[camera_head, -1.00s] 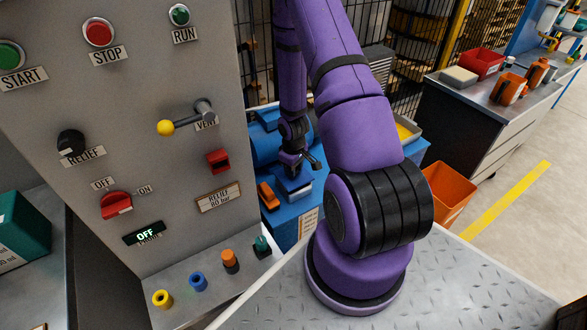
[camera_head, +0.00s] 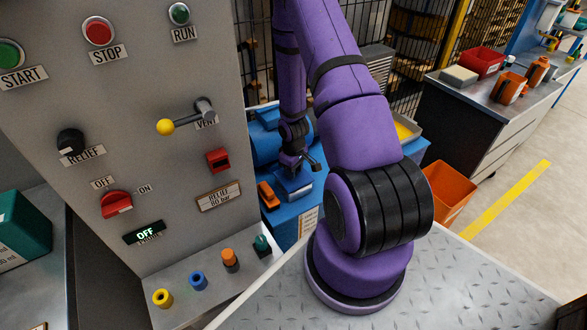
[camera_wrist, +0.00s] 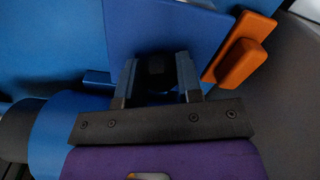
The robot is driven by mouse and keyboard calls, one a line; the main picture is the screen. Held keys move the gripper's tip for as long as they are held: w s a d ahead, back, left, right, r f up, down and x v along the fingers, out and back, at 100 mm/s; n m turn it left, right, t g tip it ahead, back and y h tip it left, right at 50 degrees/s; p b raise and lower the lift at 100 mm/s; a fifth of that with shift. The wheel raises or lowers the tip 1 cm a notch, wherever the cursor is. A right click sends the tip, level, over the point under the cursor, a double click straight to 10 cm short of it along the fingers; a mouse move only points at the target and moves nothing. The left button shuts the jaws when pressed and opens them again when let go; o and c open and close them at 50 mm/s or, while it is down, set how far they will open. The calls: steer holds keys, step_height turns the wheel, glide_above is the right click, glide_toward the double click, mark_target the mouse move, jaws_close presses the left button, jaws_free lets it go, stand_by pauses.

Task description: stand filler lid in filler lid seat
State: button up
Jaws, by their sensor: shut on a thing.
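My gripper (camera_wrist: 157,66) is shut on a dark, knob-like part (camera_wrist: 158,72) between its two fingers, which I take to be the filler lid's grip. A flat blue plate (camera_wrist: 165,22) lies just beyond the fingertips; I cannot tell if it is part of the lid. In the head view my gripper (camera_head: 299,165) is low over a blue block (camera_head: 295,188) on the blue unit (camera_head: 307,212) behind the control panel. The filler lid seat cannot be made out, and the contact under the lid is hidden.
An orange block (camera_head: 267,194) is close beside the gripper on the blue unit; it also shows in the wrist view (camera_wrist: 241,62). The grey control panel (camera_head: 130,100) stands to the left. An orange bin (camera_head: 450,193) is to the right. Wire fencing is behind.

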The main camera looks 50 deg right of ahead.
steer(key=shift+f, duration=0.55)
steer(key=o, duration=1)
steer(key=shift+o, duration=0.2)
step_height(320, 180, up, 11)
steer(key=shift+f, duration=0.1)
